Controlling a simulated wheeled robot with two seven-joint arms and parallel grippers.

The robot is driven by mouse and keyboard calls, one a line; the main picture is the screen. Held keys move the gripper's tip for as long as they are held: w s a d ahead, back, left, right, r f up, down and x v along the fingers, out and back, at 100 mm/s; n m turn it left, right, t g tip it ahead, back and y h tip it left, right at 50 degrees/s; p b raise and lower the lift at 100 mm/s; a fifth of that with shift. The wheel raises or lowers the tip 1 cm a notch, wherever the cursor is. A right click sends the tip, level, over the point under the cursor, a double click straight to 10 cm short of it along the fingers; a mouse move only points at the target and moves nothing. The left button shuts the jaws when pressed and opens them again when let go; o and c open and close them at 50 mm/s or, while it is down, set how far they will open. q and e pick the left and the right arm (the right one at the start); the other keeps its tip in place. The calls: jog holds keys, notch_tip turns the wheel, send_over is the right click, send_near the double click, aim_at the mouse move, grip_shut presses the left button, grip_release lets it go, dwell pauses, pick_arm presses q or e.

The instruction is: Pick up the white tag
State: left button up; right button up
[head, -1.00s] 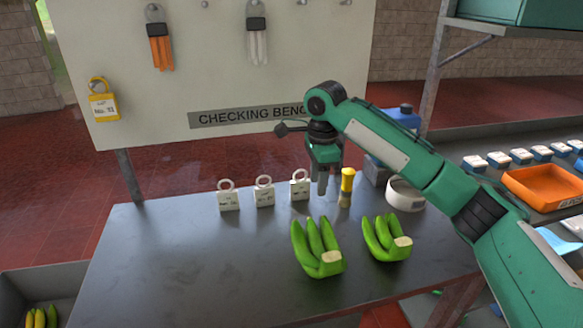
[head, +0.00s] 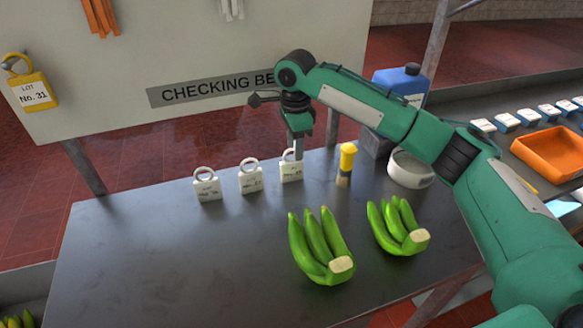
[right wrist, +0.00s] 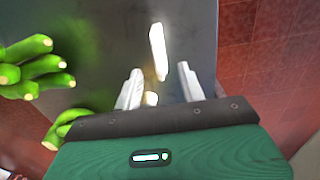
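Three white tags with ring tops stand upright in a row on the dark bench: a left one (head: 208,188), a middle one (head: 250,180) and a right one (head: 290,172). Their print is too small to read. My right gripper (head: 298,155) is pointed down at the right tag, its fingers partly overlapping the tag's ring in the head view. In the right wrist view the right gripper (right wrist: 160,88) is open, with a white shape low between the fingers and a white tag shape (right wrist: 157,48) beyond them. I cannot tell whether a finger touches. My left gripper is out of view.
Two green banana bunches (head: 320,250) (head: 400,228) lie at the bench front. A yellow-topped brush (head: 347,163), a white ring-shaped item (head: 410,170) and a blue jug (head: 402,85) stand to the right. The checking board (head: 180,60) rises behind. The bench's left part is clear.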

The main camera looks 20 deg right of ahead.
aim_at(294, 162)
jog(key=shift+f, duration=3.1)
jog(key=shift+a, duration=0.1)
grip_shut()
